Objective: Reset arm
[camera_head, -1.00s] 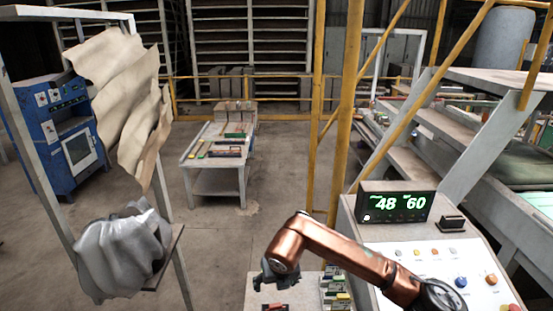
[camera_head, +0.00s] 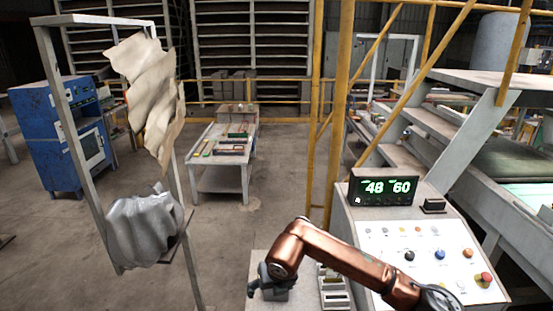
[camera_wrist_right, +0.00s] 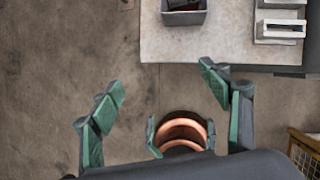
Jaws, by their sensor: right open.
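My right arm, copper-coloured, reaches in from the lower right in the head view, in front of the control console. Its dark gripper (camera_head: 268,284) hangs over a small pale table near the bottom edge, and its fingers are hard to make out there. In the right wrist view the gripper (camera_wrist_right: 164,92) shows its green-padded fingers spread wide with nothing between them. A copper part of my own body shows below and between the fingers. My left arm and gripper are in neither view.
The control console (camera_head: 425,252) with buttons and a display (camera_head: 381,187) reading 48 and 60 stands at right. The pale table (camera_wrist_right: 200,45) holds a dark bin (camera_wrist_right: 184,17) and white holders (camera_wrist_right: 280,28). A metal frame with hanging sheets (camera_head: 150,95) stands at left; floor lies between.

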